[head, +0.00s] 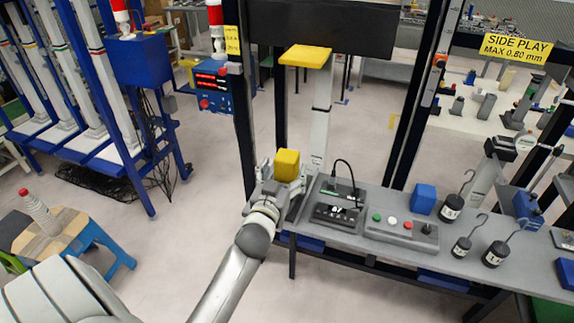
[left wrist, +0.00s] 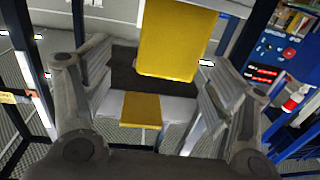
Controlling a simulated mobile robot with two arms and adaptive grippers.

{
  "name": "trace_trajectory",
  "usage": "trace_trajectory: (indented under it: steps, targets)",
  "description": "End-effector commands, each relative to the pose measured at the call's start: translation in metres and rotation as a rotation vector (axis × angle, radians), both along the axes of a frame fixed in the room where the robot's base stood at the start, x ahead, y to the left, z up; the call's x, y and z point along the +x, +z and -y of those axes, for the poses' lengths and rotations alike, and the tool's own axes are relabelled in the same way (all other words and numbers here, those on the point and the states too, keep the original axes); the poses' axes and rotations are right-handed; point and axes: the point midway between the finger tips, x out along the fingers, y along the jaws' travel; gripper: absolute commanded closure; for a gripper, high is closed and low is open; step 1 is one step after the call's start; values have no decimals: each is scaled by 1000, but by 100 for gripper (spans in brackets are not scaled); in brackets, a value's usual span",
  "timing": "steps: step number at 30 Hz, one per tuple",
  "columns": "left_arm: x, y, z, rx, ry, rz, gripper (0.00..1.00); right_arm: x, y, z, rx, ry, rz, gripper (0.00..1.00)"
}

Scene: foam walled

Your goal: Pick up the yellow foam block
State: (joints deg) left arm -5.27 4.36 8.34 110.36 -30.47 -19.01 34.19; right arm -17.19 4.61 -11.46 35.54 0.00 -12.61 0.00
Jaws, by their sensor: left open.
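The yellow foam block (head: 287,164) is at the left end of the grey bench, just beyond my left gripper (head: 277,183). The fingers hide its lower part, so I cannot tell what it rests on. In the left wrist view the foam block (left wrist: 180,38) looks large at the top, in front of the gap between the two fingers. My left gripper (left wrist: 155,82) is open, with one finger on each side of the view. I cannot tell whether either finger touches the block. My right gripper is not in view.
The grey bench (head: 402,240) carries a black meter (head: 335,212), a button box (head: 402,228), a blue block (head: 424,199) and several hooked weights (head: 451,207). A yellow pad (head: 306,56) tops a post behind. Dark uprights flank the bench.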

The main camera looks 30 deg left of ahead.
Motion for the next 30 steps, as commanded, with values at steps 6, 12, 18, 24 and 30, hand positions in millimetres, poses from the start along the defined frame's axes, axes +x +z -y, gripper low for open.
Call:
trace_trajectory:
  steps: [6, 12, 18, 24, 30]
  targets:
    - [11, -1, -6, -1, 1, -2, 21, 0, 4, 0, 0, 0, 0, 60]
    - [31, -6, -18, 0, 1, -1, 21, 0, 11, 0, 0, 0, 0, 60]
    - [49, -8, -23, 0, 0, -1, 21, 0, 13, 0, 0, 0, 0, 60]
    - [51, -9, -23, -2, -1, -2, 21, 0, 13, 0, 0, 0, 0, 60]
    - [51, -9, -23, 0, 0, -1, 34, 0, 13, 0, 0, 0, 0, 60]
